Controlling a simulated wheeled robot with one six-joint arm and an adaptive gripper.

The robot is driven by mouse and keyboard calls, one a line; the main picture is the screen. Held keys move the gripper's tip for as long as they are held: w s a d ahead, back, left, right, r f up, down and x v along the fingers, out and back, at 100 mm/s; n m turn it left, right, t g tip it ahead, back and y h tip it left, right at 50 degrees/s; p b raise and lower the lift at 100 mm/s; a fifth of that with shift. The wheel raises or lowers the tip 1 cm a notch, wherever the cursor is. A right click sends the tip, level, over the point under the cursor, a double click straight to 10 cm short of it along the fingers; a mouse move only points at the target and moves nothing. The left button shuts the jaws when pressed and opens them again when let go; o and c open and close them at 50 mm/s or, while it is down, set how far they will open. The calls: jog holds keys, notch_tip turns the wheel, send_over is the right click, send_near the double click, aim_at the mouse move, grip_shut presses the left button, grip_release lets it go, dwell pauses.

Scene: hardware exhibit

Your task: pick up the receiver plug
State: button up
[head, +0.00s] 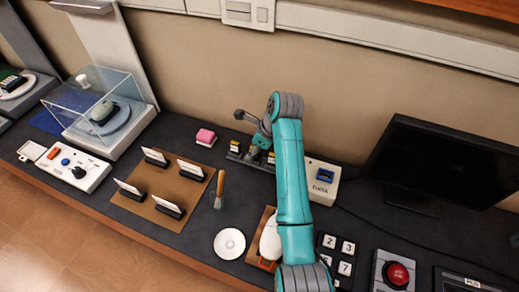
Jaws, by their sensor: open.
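I cannot make out the receiver plug for sure. A dark, low rack (234,156) on the counter carries small pale-and-yellow-topped pieces (235,146), which are too small to identify. My gripper (253,152) is over the middle of this rack, pointing down, open. Its fingertips are small and partly lost against the dark rack, so I cannot tell whether anything is between them. To the right, behind my teal arm, is a cream box (323,181) with a blue part on top and dark lettering.
A brush (219,190), a white disc (229,243) and a brown board (160,188) with card holders lie nearer. A black monitor (440,160) stands right. Dark counter is bare between the brush and my arm.

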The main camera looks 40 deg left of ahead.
grip_shut()
